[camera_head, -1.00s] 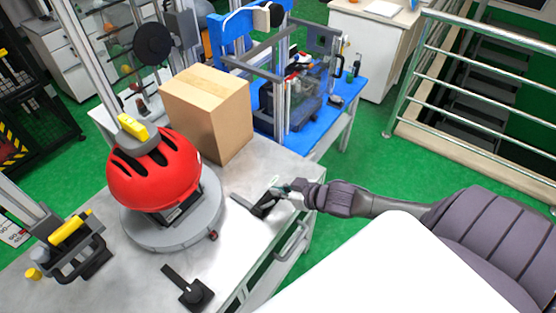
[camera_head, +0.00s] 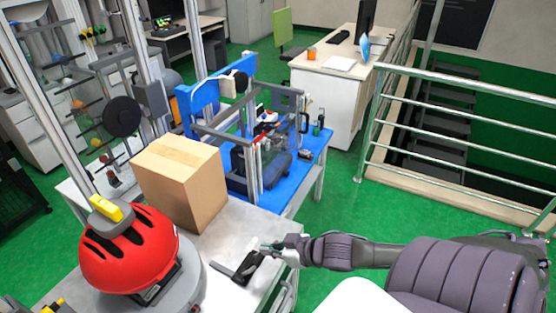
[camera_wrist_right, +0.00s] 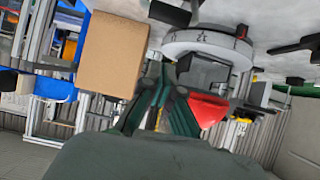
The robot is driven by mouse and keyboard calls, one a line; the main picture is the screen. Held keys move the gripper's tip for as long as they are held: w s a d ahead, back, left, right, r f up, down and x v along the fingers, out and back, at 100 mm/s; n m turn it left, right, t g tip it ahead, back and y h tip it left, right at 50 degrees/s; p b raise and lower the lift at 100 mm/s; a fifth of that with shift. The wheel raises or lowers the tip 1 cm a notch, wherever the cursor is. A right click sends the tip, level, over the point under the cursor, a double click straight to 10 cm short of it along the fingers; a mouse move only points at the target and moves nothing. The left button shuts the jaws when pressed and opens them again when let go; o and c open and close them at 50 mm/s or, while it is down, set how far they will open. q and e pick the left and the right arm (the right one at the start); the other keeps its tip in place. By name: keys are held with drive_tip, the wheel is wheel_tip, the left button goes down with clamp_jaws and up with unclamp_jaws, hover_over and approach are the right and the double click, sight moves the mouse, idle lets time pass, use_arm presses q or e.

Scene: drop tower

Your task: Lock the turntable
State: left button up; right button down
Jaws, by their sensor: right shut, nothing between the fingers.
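The grey round turntable (camera_head: 189,300) is at the lower left of the head view, partly cut off, with a red helmet (camera_head: 125,255) on it. The turntable's rim also shows in the right wrist view (camera_wrist_right: 208,38), where the picture is upside down. A black lever (camera_head: 246,267) lies on the table to the right of the turntable. My right gripper (camera_head: 270,247) is shut and empty, just beyond the lever's upper end in the picture; I cannot tell if they touch. Its fingers also show in the wrist view (camera_wrist_right: 162,95). My left gripper is out of view.
A cardboard box (camera_head: 180,180) stands on the grey table (camera_head: 235,230) behind the turntable. Beyond it is a blue table (camera_head: 302,172) with a framed device. A metal railing (camera_head: 455,134) runs at the right. Green floor is free between them.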

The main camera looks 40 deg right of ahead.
drive_tip(key=v, duration=0.3)
idle(0.5)
drive_tip(key=shift+f, duration=0.1)
